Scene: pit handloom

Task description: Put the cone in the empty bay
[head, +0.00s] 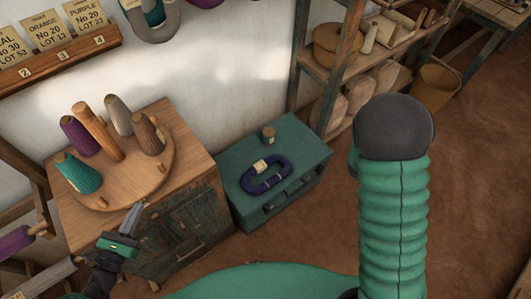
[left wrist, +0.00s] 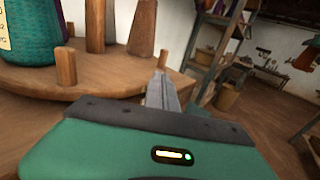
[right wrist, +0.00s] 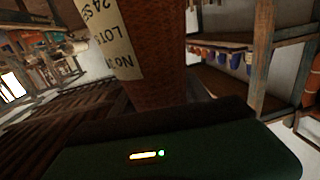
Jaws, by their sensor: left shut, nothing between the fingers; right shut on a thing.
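A rust-brown cone (right wrist: 155,45) with a pale printed label fills the upper middle of the right wrist view. My right gripper (right wrist: 150,110) is shut on it; both are out of the head view. A round wooden board (head: 128,182) on a cabinet bears a teal cone (head: 78,173), a purple cone (head: 78,135), a beige cone (head: 118,114) and a brown cone (head: 147,134) around a wooden post (head: 97,130). Its front right part is bare except for short pegs (head: 160,168). My left gripper (head: 132,215) is shut and empty by the board's front rim.
A teal chest (head: 285,197) with a tagged blue skein (head: 265,174) stands right of the cabinet (head: 185,230). Shelves (head: 345,75) with bowls stand behind it. A tag rail (head: 60,62) is on the wall. Brown floor lies open at right, beyond my green-sleeved arm.

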